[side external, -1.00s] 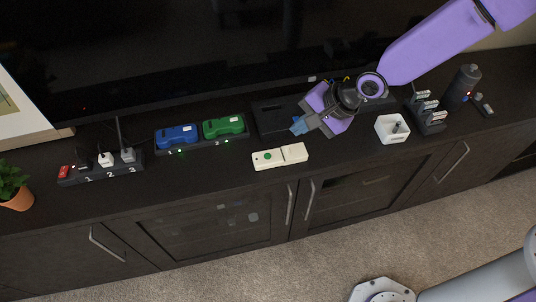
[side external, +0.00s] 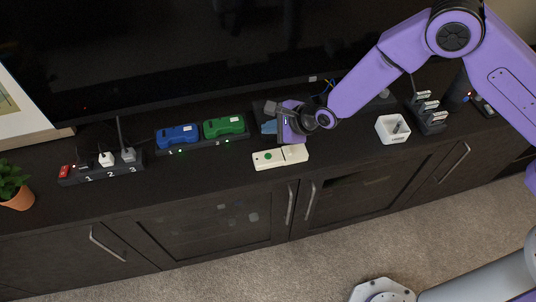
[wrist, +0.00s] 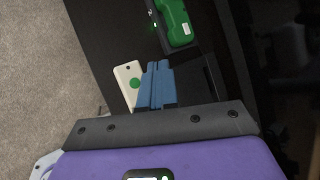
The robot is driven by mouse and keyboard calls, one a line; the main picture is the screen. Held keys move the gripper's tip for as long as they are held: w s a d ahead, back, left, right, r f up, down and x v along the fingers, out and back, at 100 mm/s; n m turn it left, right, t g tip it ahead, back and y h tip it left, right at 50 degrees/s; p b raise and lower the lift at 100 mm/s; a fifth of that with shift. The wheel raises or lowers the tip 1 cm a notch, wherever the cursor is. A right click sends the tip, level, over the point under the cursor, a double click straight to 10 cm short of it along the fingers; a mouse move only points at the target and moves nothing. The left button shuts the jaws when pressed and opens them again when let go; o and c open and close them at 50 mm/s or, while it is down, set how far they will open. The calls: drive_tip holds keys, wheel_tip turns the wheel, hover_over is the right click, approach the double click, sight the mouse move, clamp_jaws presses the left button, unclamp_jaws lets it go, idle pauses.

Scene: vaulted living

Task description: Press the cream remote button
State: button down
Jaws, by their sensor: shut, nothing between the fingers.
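The cream remote (side external: 281,157) lies flat near the front edge of the cabinet top, with a round green button (side external: 268,157) on its left part. It also shows in the wrist view (wrist: 124,77), partly hidden by the fingers, with its green button (wrist: 134,83) in sight. My gripper (side external: 269,127) is shut and empty, with blue fingertips. In the side view it is just behind the remote. In the wrist view the fingertips (wrist: 157,66) appear beside the green button; I cannot tell their height, but no contact shows.
Blue (side external: 178,135) and green (side external: 224,126) devices sit in a dock left of my gripper. A power strip (side external: 101,170) with plugs is further left. A white square box (side external: 392,129) stands to the right. A large dark screen (side external: 180,50) rises behind. The cabinet's front edge is close.

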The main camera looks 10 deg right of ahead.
sight(270, 158)
drive_tip(key=shift+f, duration=4.35)
drive_tip(key=shift+f, duration=0.15)
drive_tip(key=shift+f, duration=0.3)
drive_tip(key=shift+f, duration=0.35)
drive_tip(key=shift+r, duration=0.8)
drive_tip(key=shift+r, duration=2.5)
